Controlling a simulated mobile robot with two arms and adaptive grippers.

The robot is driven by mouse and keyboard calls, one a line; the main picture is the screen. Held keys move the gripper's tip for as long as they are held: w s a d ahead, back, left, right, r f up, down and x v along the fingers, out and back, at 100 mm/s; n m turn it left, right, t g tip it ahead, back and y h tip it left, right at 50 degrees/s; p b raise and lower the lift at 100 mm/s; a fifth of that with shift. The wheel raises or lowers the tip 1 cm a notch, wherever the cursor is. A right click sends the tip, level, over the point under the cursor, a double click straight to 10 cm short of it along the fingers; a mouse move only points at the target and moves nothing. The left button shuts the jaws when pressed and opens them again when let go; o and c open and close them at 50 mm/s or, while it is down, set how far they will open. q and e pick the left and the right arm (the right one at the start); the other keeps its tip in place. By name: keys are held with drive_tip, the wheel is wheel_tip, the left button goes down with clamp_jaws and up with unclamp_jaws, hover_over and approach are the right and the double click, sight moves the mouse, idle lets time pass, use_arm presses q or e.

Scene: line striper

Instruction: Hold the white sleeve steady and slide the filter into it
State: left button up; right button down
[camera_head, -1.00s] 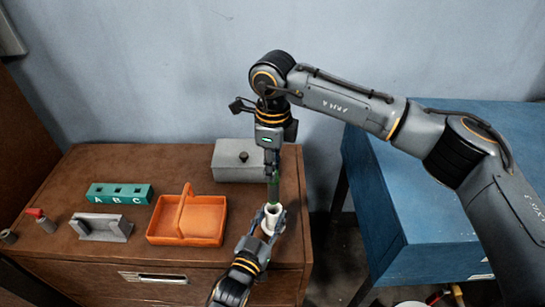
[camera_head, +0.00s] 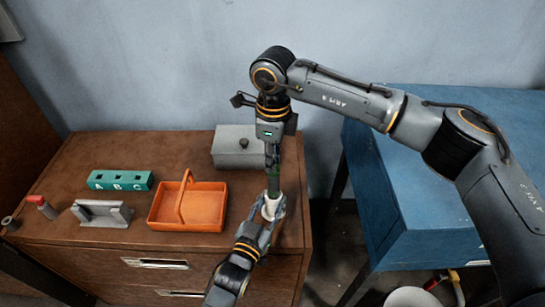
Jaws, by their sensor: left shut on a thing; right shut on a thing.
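The white sleeve (camera_head: 273,209) stands roughly upright near the right front edge of the brown cabinet. My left gripper (camera_head: 267,219) is shut on it from below and covers part of its sides. The filter (camera_head: 273,184) is a slim dark green rod, held upright directly above the sleeve. My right gripper (camera_head: 272,163) points down and is shut on the filter's upper part. The filter's lower end meets the sleeve's mouth in the picture. I cannot tell how far inside it sits.
On the brown cabinet (camera_head: 100,248) are an orange basket (camera_head: 200,212), a grey lidded box (camera_head: 236,150), a green block lettered A B C (camera_head: 119,180), a grey holder (camera_head: 101,214) and a red-topped item (camera_head: 45,207). A blue cabinet (camera_head: 430,205) stands right, past a gap.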

sight(272, 183)
drive_tip(key=shift+f, duration=4.45)
idle(1.7)
drive_tip(key=c, duration=0.9)
unclamp_jaws()
drive_tip(key=shift+o, duration=0.2)
drive_tip(key=shift+r, duration=3.5)
